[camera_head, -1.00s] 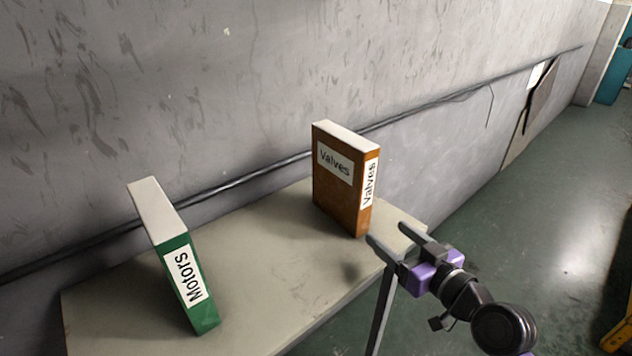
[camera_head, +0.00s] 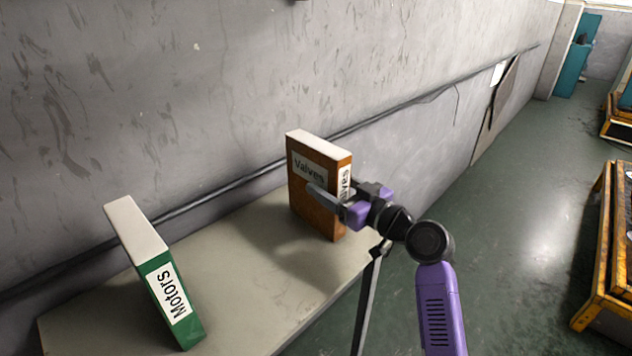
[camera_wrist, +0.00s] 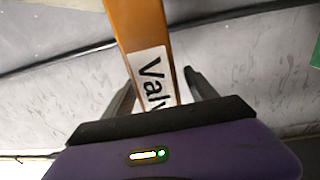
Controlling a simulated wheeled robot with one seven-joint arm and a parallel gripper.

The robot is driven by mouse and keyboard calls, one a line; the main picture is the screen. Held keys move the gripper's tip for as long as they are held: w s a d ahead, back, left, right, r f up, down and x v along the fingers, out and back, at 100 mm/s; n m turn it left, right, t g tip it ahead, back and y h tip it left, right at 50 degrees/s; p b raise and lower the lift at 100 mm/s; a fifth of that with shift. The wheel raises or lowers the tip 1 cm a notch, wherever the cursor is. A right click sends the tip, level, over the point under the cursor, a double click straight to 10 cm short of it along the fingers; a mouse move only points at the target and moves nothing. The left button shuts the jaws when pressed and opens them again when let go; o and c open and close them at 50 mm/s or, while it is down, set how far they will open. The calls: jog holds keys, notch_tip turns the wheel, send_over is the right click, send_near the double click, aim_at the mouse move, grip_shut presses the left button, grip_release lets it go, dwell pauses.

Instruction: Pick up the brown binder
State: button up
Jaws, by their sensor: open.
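The brown binder (camera_head: 316,213), labelled "Valves", stands upright near the right end of the table. My gripper (camera_head: 332,194) is at its spine, with one finger in front of the labelled side face. The other finger is mostly hidden behind the binder and gripper body in the head view. In the wrist view the binder's spine (camera_wrist: 139,27) runs between the two open fingers (camera_wrist: 160,92), one on each side. I cannot tell whether either finger touches it.
A green binder (camera_head: 172,300) labelled "Motors" stands at the left of the pale table (camera_head: 235,262). A grey wall (camera_head: 200,90) with a dark pipe runs behind. Orange-framed equipment (camera_head: 596,265) is at the far right, with open floor between.

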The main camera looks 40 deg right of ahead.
jog(key=shift+w, duration=0.65)
grip_shut()
jog(key=shift+r, duration=0.2)
